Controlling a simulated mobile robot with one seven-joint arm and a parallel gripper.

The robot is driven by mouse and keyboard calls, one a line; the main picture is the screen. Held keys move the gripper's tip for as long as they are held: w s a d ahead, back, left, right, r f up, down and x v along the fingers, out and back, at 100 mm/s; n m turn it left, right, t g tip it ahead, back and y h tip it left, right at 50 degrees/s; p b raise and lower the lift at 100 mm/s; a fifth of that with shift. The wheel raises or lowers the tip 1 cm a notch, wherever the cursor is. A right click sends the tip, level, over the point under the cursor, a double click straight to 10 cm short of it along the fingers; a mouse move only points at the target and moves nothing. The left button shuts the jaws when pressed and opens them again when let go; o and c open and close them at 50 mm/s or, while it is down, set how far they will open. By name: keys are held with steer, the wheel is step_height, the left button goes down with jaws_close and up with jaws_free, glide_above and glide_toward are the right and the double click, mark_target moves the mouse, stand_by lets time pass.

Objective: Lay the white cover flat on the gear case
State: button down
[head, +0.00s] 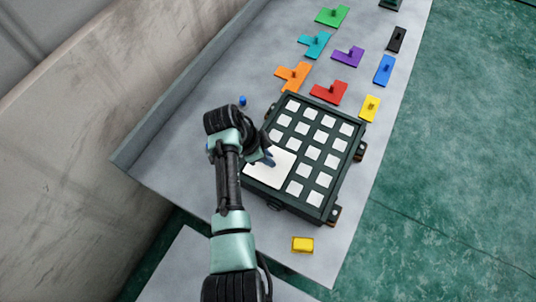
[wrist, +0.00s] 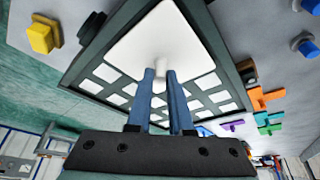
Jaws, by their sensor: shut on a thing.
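The gear case (head: 296,208) is a dark green box on the grey bench, with a grid of white squares inside its rim. The white cover (head: 262,176) is a square plate over the left corner of that grid, inside or just above the rim. In the wrist view the white cover (wrist: 150,38) has a knob at its middle, and the blue fingers of my gripper (wrist: 160,76) are shut on this knob. My gripper also shows in the head view (head: 269,158). The cover looks about level; I cannot tell whether it touches the case. My arm hides part of the left side.
Coloured knobbed pieces, including red (head: 329,92), orange (head: 293,76), purple (head: 349,56) and blue (head: 384,69), lie behind the case. A yellow block (head: 303,245) lies in front. A small blue knob (head: 242,101) stands left. A raised wall edges the bench's left side.

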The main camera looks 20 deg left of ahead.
steer(key=c, duration=0.8)
jaws_free()
